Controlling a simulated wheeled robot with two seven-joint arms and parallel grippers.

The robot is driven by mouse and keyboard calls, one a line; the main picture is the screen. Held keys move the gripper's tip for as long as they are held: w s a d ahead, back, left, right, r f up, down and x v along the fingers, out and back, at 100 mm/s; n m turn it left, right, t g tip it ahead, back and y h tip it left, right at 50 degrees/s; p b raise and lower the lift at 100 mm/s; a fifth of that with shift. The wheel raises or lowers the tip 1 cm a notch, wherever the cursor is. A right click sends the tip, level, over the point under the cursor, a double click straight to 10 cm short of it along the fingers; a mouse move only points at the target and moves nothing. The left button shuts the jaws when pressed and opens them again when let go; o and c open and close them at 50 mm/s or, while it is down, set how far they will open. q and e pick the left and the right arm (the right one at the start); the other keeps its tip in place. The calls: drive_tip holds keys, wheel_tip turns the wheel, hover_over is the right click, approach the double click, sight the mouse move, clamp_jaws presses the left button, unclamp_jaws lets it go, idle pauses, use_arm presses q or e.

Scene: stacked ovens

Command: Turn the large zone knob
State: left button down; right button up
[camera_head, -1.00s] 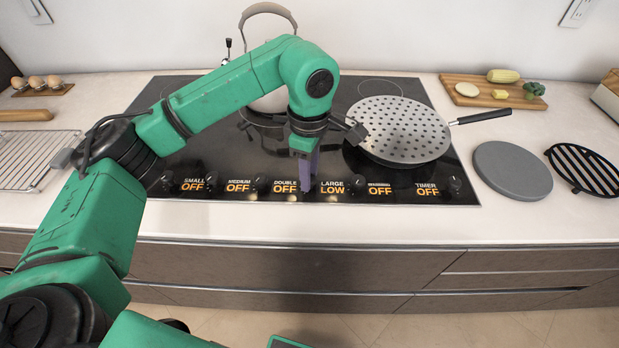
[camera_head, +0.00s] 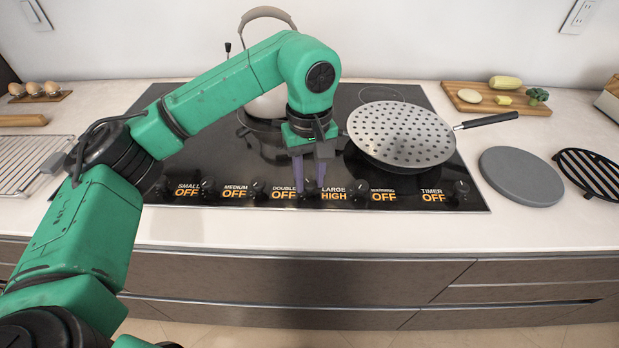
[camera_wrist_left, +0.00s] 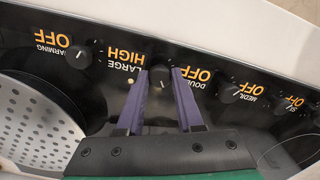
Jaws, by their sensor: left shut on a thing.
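The large zone knob (camera_wrist_left: 160,76) is a dark round knob on the front strip of the black cooktop, between the DOUBLE and LARGE labels. The LARGE label (camera_head: 333,192) reads HIGH in orange; the label also shows upside down in the left wrist view (camera_wrist_left: 124,60). My left gripper (camera_head: 309,186) points down at the knob, with its two purple fingers on either side of it. In the left wrist view the fingertips (camera_wrist_left: 160,72) flank the knob, shut on it. In the head view the fingers mostly hide the knob. My right gripper is in neither view.
The other labels, SMALL, MEDIUM, DOUBLE, WARMING and TIMER, read OFF. A perforated pan (camera_head: 400,132) sits on the cooktop (camera_head: 215,150) right of the gripper, and a kettle (camera_head: 266,103) stands behind the arm. The counter front edge (camera_head: 310,232) is clear.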

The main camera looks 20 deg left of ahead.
sight(310, 182)
use_arm(q)
drive_tip(key=shift+w+r+m, duration=0.1)
drive_tip(key=shift+r+m, duration=0.15)
drive_tip(key=shift+m, duration=0.35)
drive_tip(key=c, duration=0.6)
unclamp_jaws()
drive_tip(key=shift+o, duration=0.2)
drive_tip(key=shift+f, duration=0.1)
wheel_tip(310, 182, up, 4)
drive_tip(key=shift+r, duration=0.25)
wheel_tip(310, 182, up, 10)
drive_tip(key=p, duration=0.2)
